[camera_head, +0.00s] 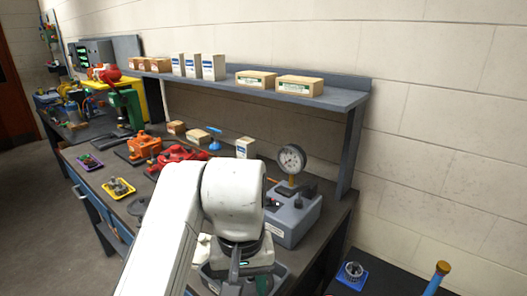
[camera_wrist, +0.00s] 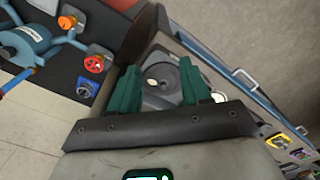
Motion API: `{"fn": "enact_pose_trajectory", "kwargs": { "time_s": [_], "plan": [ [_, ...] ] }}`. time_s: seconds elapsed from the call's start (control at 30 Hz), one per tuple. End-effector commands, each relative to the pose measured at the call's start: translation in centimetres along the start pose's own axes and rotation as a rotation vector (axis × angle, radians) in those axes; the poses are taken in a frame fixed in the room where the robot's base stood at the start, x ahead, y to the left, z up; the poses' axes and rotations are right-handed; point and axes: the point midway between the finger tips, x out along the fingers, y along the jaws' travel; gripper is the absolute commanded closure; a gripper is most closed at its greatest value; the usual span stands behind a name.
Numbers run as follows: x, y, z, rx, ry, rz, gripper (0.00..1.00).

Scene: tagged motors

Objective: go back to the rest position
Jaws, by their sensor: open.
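My gripper (camera_wrist: 160,78) shows in the wrist view as two green fingers, spread apart with a gap between them. A round grey part on a dark surface (camera_wrist: 163,88) shows through the gap, and I see nothing clasped. In the head view my white arm reaches over the front of the workbench (camera_head: 335,215). The wrist end is low, beside the grey gauge stand (camera_head: 293,215), over a dark tray (camera_head: 275,280). The fingertips are mostly hidden there by the arm.
A shelf (camera_head: 345,98) with boxes runs above the bench. Red, orange and green equipment stands left of my arm, with a yellow tray (camera_head: 118,188) near the front edge. Open floor lies at left.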

Motion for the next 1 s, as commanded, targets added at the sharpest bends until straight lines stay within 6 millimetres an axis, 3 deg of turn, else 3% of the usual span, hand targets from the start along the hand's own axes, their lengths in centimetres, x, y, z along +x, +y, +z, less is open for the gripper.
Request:
{"fn": "enact_pose_trajectory", "kwargs": {
  "time_s": [0.37,0.57,0.77,0.9,1.0],
  "plan": [
    [1.3,6.0,-1.6,0.084,0.089,0.061,0.53],
    [2.3,10.9,-2.4,0.141,0.164,0.115,0.53],
    [3.7,17.9,-2.5,0.198,0.266,0.198,0.53],
    [5.2,24.1,-1.5,0.222,0.352,0.273,0.53],
    [6.5,27.5,-0.1,0.219,0.402,0.311,0.53]
  ]
}}
